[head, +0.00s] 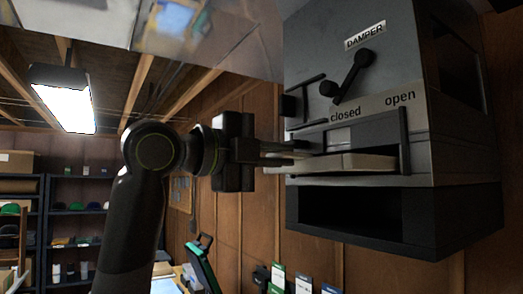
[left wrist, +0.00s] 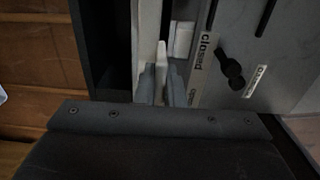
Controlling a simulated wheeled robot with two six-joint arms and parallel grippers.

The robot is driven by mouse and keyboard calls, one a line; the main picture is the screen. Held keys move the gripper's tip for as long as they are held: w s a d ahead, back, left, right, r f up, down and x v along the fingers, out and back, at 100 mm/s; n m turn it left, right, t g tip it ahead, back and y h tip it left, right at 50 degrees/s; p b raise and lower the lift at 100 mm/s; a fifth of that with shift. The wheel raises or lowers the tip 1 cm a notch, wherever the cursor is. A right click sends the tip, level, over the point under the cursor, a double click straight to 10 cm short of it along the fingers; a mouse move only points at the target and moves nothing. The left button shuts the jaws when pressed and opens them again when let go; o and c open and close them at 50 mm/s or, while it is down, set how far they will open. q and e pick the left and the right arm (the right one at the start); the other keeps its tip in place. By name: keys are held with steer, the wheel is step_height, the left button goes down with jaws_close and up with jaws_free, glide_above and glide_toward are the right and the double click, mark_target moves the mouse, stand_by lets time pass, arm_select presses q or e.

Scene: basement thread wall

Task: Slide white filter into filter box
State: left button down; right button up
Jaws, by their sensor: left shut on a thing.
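The white filter (head: 355,163) lies flat in the slot of the grey filter box (head: 445,150), with its left part at the slot's front. My left gripper (head: 288,155) comes in from the left and is shut on the filter's near edge. In the left wrist view the filter (left wrist: 148,40) shows as a pale strip running up from the fingers (left wrist: 168,85). How deep the filter sits in the slot is hard to tell. My right gripper is not in view.
Above the slot are a damper lever (head: 350,75) and a "closed/open" label (head: 372,106). A dark open recess (head: 345,208) lies below the slot. Shelves (head: 75,225) stand far left, and a lamp (head: 63,98) hangs from the ceiling.

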arm_select(q)
steer(key=p+x, duration=0.1)
steer(key=x, duration=0.2)
steer(key=shift+r, duration=0.1)
steer(key=shift+p+x, duration=0.95)
steer(key=shift+x, duration=1.65)
steer(key=shift+w+d, duration=0.2)
steer(key=shift+d, duration=0.1)
